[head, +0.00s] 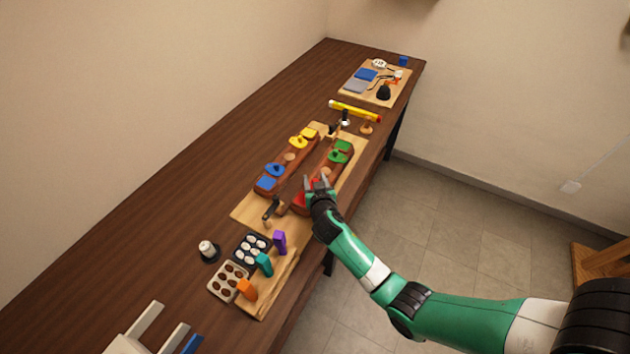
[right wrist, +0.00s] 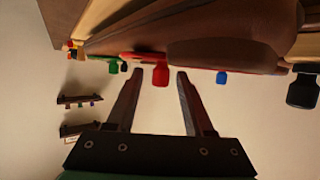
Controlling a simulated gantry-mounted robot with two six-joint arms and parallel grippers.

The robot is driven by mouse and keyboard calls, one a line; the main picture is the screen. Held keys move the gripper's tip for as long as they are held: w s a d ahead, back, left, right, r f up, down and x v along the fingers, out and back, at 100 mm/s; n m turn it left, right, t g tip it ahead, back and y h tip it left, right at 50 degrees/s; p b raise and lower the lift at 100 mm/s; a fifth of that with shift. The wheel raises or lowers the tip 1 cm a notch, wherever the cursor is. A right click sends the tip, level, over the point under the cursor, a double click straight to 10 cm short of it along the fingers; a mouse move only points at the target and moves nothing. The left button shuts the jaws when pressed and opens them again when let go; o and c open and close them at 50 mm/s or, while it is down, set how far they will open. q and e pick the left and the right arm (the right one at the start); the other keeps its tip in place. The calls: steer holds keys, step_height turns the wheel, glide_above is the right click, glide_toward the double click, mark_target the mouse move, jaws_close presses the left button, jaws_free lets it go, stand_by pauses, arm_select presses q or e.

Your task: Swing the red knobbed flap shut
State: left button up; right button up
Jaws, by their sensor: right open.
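My right gripper (head: 316,183) is open over the near end of the right-hand brown saddle-shaped block (head: 325,174). Red parts of the red flap (head: 301,200) show beside and below its fingers in the head view; the gripper and arm hide much of it. In the right wrist view the red knob (right wrist: 160,71) appears between the two open fingertips (right wrist: 160,74). I cannot tell whether the fingers touch it, nor the angle of the flap.
The same block carries a green knobbed flap (head: 338,156). A parallel block to the left has blue (head: 275,170) and yellow (head: 298,141) knobbed flaps. A black-headed tool (head: 271,208) stands close by. Trays and coloured pegs (head: 279,241) lie nearer. The table's left side is clear.

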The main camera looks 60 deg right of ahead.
jaws_close()
steer(key=shift+s+a+r+n+t+y+p, duration=0.1)
steer(key=shift+n+t+y+p, duration=0.35)
steer(key=shift+p, duration=0.2)
steer(key=shift+a+n+y, duration=0.15)
steer(key=shift+n+y, duration=0.1)
steer(key=shift+n, duration=0.1)
jaws_free()
